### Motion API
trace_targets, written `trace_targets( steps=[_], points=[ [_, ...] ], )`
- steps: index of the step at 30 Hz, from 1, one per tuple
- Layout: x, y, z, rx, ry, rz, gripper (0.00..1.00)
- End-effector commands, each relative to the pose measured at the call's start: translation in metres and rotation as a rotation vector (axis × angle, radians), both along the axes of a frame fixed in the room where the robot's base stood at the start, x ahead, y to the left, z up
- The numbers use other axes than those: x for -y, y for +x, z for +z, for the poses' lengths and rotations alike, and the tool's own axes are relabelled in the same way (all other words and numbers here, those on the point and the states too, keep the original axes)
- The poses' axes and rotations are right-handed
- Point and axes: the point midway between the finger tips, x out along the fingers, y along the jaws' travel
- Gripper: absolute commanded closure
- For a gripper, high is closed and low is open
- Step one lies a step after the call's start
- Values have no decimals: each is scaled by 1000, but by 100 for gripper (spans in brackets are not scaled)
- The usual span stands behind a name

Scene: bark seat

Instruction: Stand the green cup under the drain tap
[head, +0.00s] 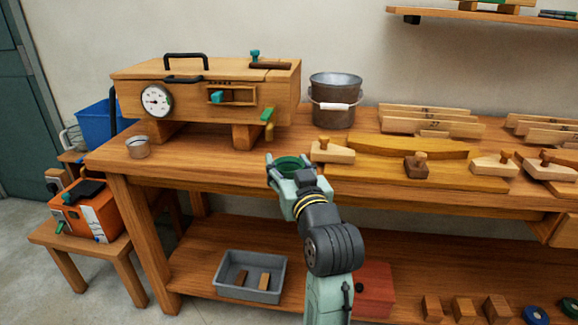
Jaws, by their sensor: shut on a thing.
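The green cup (290,163) is held in my gripper (288,160) at the front edge of the workbench, its round rim facing up. The fingers are closed around it, and my gripper hides its lower part. I cannot tell whether it touches the bench. The drain tap (268,120), brass with a green handle, hangs at the lower right front of the wooden steam box (205,95). The tap is behind and slightly left of the cup, with a gap between them.
A small metal cup (138,147) stands at the bench's left end. A metal bucket (335,100) stands right of the box. Wooden planes (333,151) and a curved board (410,146) lie right of my gripper. The bench top (195,160) before the box is clear.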

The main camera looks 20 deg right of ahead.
Motion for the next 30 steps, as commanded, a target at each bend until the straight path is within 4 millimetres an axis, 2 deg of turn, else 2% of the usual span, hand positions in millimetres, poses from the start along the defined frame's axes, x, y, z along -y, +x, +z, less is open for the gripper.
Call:
trace_targets(
  steps=[24, 30],
  points=[
    [9, 69, -43, -1, 0, -1, 77],
    [11, 89, -40, -1, 0, 1, 77]
  ],
)
